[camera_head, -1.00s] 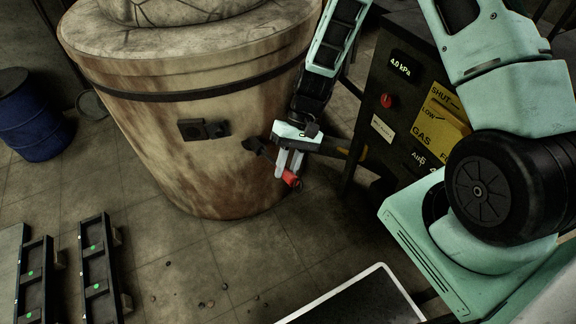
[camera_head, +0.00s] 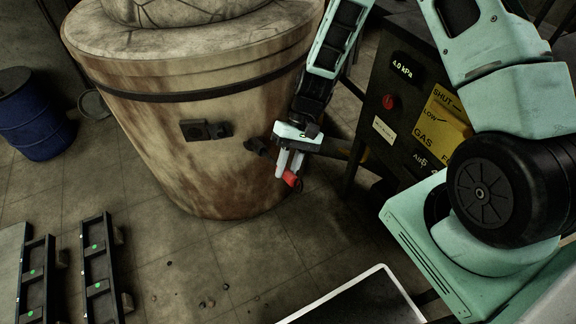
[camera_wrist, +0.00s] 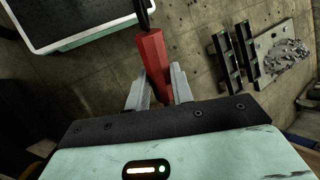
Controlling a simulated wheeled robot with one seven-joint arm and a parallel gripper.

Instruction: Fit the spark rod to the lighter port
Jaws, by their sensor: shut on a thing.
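My gripper (camera_head: 287,168) is shut on the red hexagonal handle of the spark rod (camera_head: 292,179), in front of the furnace's lower right side. In the wrist view the red handle (camera_wrist: 152,58) stands between the two grey fingers (camera_wrist: 158,90), and its dark rod runs out of the top edge, so its tip is out of sight. On the furnace wall sit a dark block fitting (camera_head: 204,130) and a short black tube (camera_head: 256,146) close left of my gripper. I cannot tell for sure which is the lighter port. The spark rod appears apart from both.
The large round furnace (camera_head: 170,160) fills the middle. A dark gas panel (camera_head: 400,110) with a red button stands right of my gripper. A white-rimmed tray (camera_head: 330,293) lies in front. A blue drum (camera_head: 35,115) and dark racks (camera_head: 97,265) are at left. Floor between is mostly clear.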

